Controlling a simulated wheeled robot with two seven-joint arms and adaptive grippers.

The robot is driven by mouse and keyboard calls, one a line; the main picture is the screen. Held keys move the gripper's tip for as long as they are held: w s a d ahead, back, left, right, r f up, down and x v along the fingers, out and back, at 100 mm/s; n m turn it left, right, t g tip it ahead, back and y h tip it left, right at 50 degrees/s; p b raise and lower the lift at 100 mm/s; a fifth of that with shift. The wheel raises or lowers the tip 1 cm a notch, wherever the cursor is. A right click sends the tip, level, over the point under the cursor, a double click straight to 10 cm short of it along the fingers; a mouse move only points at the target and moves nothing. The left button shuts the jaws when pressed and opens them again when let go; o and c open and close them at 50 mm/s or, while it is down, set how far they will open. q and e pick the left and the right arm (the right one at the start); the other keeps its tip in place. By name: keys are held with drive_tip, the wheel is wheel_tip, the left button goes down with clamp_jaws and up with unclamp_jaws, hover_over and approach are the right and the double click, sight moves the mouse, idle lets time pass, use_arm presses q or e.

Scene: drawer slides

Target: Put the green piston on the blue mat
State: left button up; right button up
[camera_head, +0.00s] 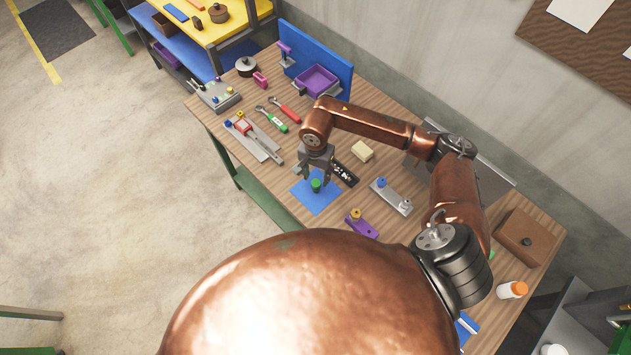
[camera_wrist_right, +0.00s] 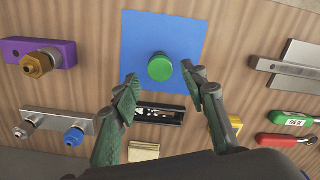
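The green piston (camera_head: 316,186) stands on the blue mat (camera_head: 319,206) near the table's front edge. In the right wrist view the round green top of the piston (camera_wrist_right: 160,67) shows near the middle of the mat (camera_wrist_right: 186,30), with blue visible around it. My right gripper (camera_wrist_right: 161,82) is open and empty, its two fingers apart on either side below the piston in that picture. In the head view the right gripper (camera_head: 317,178) is over the mat, close to the piston. I cannot tell how high its fingertips are. My left gripper is not in view.
A black tray (camera_head: 344,172) lies beside the mat, with a cream block (camera_head: 362,151) behind it. A purple fixture (camera_head: 361,224) and a grey fixture (camera_head: 391,196) stand to the right. Wrenches (camera_head: 284,108) and a grey plate lie to the left. A brown box (camera_head: 524,238) is farther right.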

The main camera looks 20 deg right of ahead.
sight(316, 183)
wheel_tip(316, 183, up, 8)
drive_tip(key=b, duration=0.1)
drive_tip(key=shift+r+b, duration=0.15)
drive_tip(key=shift+b, duration=0.15)
drive_tip(key=shift+a, duration=0.1)
